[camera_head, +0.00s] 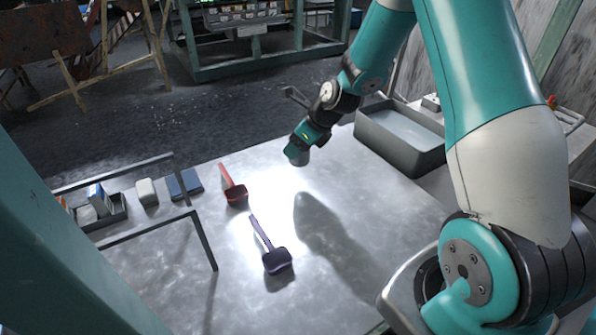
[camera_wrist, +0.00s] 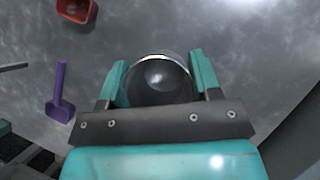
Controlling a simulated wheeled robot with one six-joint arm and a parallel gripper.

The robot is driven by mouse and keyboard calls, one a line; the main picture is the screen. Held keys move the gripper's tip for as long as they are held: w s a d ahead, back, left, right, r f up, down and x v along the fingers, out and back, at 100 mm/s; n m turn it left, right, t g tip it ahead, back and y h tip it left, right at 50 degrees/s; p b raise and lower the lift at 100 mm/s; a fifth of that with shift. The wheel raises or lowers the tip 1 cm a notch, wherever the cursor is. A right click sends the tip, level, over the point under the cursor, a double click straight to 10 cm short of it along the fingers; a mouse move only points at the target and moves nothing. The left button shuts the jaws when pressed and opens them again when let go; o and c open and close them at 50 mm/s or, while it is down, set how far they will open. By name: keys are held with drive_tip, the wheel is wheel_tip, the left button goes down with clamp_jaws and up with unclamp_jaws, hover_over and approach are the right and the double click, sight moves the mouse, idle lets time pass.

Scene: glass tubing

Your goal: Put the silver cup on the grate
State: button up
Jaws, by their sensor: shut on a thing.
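The silver cup (camera_wrist: 160,80) is a round, shiny grey vessel with a bright rim, seen in the wrist view. My gripper (camera_wrist: 158,64) is shut on it, with one teal finger on each side. In the head view my gripper (camera_head: 298,154) is above the middle of the metal table, and its shadow falls on the table below. The cup is small and hard to make out there. I cannot make out a grate for certain in either view.
A red scoop (camera_head: 235,192) and a purple scoop (camera_head: 276,260) lie on the metal table (camera_head: 390,215). A grey bin (camera_head: 400,135) stands at the back right. A metal bar frame (camera_head: 140,228) stands at the left, by a blue block (camera_head: 184,184) and a pale block (camera_head: 147,192).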

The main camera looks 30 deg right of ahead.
wheel_tip(320, 180, down, 7)
drive_tip(key=shift+f+b, duration=0.2)
drive_tip(key=shift+b, duration=0.2)
drive_tip(key=shift+f, duration=0.15)
drive_tip(key=o, duration=1)
drive_tip(key=shift+c, duration=0.2)
drive_tip(key=shift+r, duration=0.2)
